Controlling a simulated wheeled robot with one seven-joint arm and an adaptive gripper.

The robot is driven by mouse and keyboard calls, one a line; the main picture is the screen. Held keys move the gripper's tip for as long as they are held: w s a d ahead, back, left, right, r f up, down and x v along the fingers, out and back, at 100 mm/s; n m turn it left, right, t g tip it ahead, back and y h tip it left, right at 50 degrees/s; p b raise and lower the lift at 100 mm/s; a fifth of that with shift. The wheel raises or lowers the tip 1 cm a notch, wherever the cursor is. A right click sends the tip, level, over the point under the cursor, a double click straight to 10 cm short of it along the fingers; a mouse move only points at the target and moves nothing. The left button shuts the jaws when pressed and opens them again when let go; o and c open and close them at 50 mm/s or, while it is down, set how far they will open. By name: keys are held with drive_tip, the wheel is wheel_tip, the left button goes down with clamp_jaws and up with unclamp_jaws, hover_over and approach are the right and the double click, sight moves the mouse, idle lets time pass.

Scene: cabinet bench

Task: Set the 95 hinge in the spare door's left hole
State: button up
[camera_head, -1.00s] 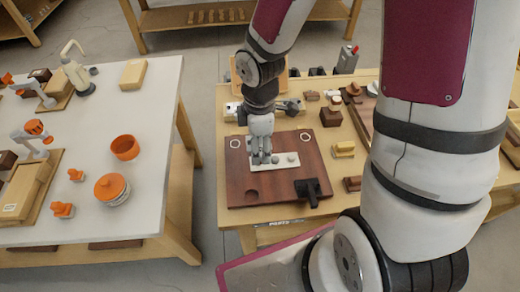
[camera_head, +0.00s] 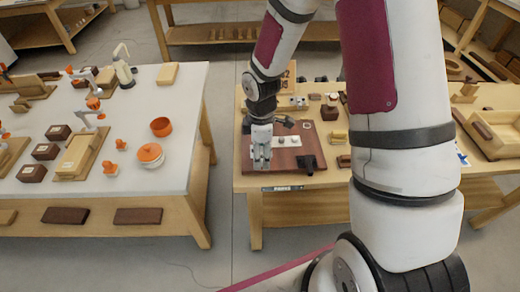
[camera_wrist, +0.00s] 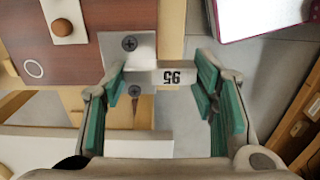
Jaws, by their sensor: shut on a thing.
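My gripper (camera_wrist: 163,95) is shut on the 95 hinge (camera_wrist: 175,77), a pale part with the label "95" upside down in the wrist view. A silver plate with a dark screw (camera_wrist: 130,43) shows beside it; whether it belongs to the hinge I cannot tell. The spare door (camera_wrist: 88,60) is a red-brown board, with a white ring (camera_wrist: 33,70) and a pale strip bearing a round brown knob (camera_wrist: 62,27) on it. In the head view my gripper (camera_head: 262,165) is at the left edge of the door (camera_head: 312,138) and hides part of it. The left hole is not clearly visible.
A black clamp-like piece (camera_head: 308,163) is at the door's front right. Wooden blocks (camera_head: 329,112) lie behind and right on the bench. A white table (camera_head: 195,120) with orange-topped items stands left, across a floor gap.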

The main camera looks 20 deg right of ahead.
drive_tip(key=shift+f+b, duration=1.15)
drive_tip(key=shift+f, duration=1.15)
drive_tip(key=shift+f+b, duration=0.3)
drive_tip(key=shift+f, duration=0.55)
idle(0.9)
drive_tip(key=o, duration=0.9)
drive_tip(key=shift+o, duration=0.2)
drive_tip(key=o, duration=0.4)
drive_tip(key=shift+r+p, duration=2.15)
drive_tip(key=shift+r, duration=1.65)
